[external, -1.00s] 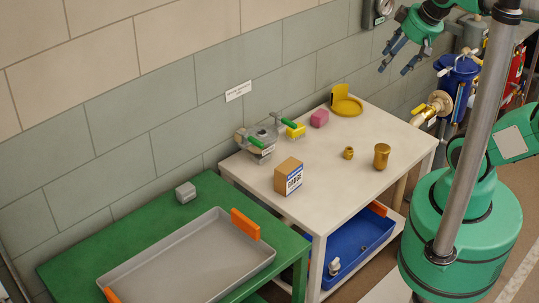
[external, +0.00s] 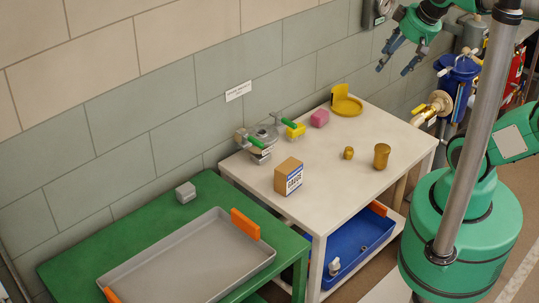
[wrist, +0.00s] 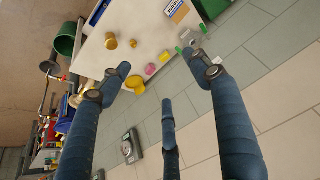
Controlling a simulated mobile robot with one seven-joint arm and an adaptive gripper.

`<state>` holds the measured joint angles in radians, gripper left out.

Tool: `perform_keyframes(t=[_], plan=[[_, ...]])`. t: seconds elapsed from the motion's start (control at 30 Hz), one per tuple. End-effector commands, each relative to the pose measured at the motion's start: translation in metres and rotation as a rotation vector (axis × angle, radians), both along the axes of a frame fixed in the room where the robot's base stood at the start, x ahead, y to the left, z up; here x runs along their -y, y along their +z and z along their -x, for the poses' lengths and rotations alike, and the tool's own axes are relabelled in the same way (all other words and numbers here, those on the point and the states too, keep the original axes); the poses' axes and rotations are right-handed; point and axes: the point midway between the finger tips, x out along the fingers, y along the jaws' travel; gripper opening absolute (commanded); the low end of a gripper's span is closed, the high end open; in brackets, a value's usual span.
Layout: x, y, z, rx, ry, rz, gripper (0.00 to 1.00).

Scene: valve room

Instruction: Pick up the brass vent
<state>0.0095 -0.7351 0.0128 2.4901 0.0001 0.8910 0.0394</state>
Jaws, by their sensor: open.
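Two brass-coloured pieces stand on the white table: a taller capped cylinder (external: 381,156) near the right front edge and a small, short fitting (external: 348,153) just left of it. I cannot tell for certain which is the brass vent. In the wrist view, the cylinder (wrist: 111,41) and the small fitting (wrist: 133,44) are near the top, beyond the fingers. My gripper (external: 393,70) is open and empty, high above the table's far right end. Its spread blue fingers (wrist: 157,70) frame part of the table in the wrist view, well apart from both pieces.
The white table (external: 330,195) also holds a cardboard box (external: 288,176), a grey-and-green valve (external: 262,140), yellow and pink blocks and a yellow dish (external: 347,106). A grey tray (external: 190,260) is on the green table; a blue bin (external: 355,245) is below. Pipework (external: 435,105) stands at right.

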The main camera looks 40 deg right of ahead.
Motion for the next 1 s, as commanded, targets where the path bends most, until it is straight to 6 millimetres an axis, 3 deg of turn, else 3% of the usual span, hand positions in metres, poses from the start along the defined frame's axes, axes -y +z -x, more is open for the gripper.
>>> perform_keyframes(t=[0.23,0.47,0.7,1.0], plan=[[0.018,-0.026,-0.033,-0.056,-0.230,-0.089,0.63],[0.050,-0.071,-0.076,-0.123,-0.586,-0.212,0.63],[0.089,-0.133,-0.111,-0.178,-0.979,-0.328,0.63],[0.142,-0.227,-0.132,-0.227,-1.484,-0.447,0.63]])
